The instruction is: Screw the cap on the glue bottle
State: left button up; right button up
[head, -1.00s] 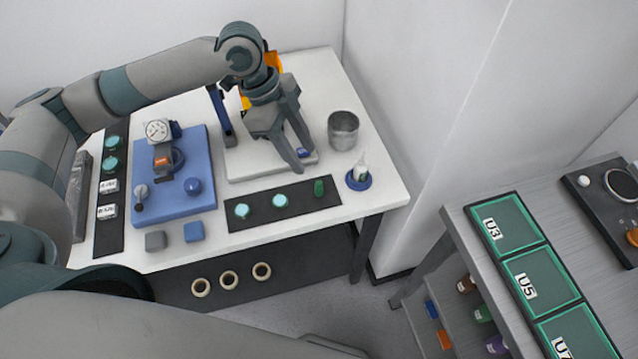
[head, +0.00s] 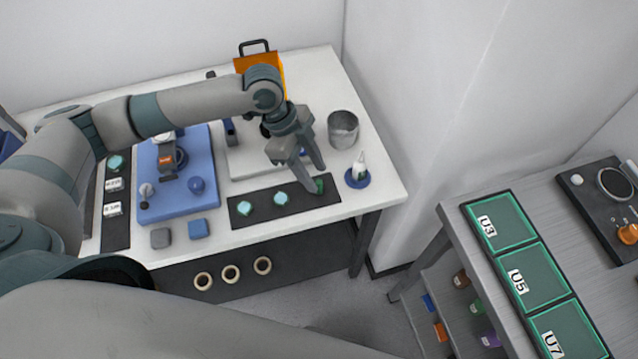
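The glue bottle (head: 359,168) is small and white with a pointed top and a green mark. It stands upright on a round blue base (head: 357,181) at the table's right front. A small green piece (head: 319,185), which looks like the cap, is at the right end of the dark mat (head: 238,212). My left gripper (head: 318,179) is open, pointing down with its fingertips beside the green piece and partly over it. I cannot tell whether they touch it. My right gripper is not in view.
A metal cup (head: 343,130) stands behind the bottle. Two teal discs (head: 280,198) lie on the mat. A blue plate with a gauge fixture (head: 178,205) is to the left. A separate bench with green trays (head: 503,220) is at right.

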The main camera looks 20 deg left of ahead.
aim_at(318, 181)
pick_arm(q)
jog(key=shift+d+f+p, duration=0.1)
jog(key=shift+f+p, duration=0.25)
jog(key=p+x, duration=0.1)
jog(key=x, duration=0.2)
jog(key=shift+w, duration=0.1)
jog(key=shift+f, duration=0.35)
jog(key=shift+c, duration=0.3)
grip_shut()
